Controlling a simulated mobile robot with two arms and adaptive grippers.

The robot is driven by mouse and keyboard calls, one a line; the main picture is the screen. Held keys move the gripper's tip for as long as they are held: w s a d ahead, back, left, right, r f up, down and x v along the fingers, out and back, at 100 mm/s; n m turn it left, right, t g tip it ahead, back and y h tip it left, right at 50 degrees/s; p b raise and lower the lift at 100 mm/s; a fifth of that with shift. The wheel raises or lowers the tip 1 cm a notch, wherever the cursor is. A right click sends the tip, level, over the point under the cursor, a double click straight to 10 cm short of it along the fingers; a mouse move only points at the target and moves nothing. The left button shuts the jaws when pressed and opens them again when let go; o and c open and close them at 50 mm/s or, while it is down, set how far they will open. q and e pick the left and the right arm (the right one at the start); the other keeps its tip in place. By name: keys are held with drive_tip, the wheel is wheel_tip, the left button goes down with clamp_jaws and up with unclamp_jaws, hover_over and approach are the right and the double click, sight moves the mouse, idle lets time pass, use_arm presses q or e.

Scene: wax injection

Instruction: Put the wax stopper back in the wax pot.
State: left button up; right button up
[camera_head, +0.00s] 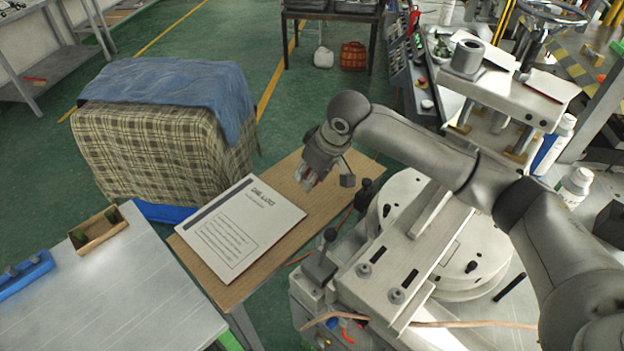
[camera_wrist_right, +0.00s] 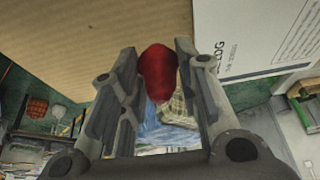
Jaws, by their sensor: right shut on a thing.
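My right gripper (camera_head: 318,182) hangs over the wooden board, just right of the white manual. In the right wrist view, the fingers of my right gripper (camera_wrist_right: 157,75) are closed around a rounded red piece (camera_wrist_right: 158,68), which I take to be the wax stopper. In the head view only a small bit of red shows between the fingers. The round pale drum of the machine (camera_head: 398,192), with black knobs on top, stands right of the gripper; it may be the wax pot. My forearm and a grey bar hide part of it. My left gripper is not in view.
The white manual (camera_head: 240,228) lies on the wooden board (camera_head: 340,188). A cloth-covered block (camera_head: 160,145) stands behind on the left. A grey table (camera_head: 130,290) with a small open box (camera_head: 98,231) is at front left. A press (camera_head: 510,85) stands at back right.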

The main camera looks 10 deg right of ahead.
sight(312, 194)
drive_tip(key=shift+w+d+f, duration=0.15)
drive_tip(key=shift+w+f, duration=0.25)
drive_tip(key=shift+f, duration=0.15)
drive_tip(key=shift+w+d+f, duration=0.1)
drive_tip(key=shift+w+f, duration=0.1)
drive_tip(key=shift+f, duration=0.1)
wheel_tip(312, 194, down, 2)
drive_tip(key=shift+f+p, duration=0.1)
drive_tip(key=shift+p, duration=0.7)
drive_tip(key=shift+f, duration=0.35)
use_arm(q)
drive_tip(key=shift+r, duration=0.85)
use_arm(e)
drive_tip(key=shift+f, duration=0.1)
drive_tip(key=o, duration=0.9)
drive_tip(key=shift+f, duration=0.15)
drive_tip(key=shift+c, duration=0.2)
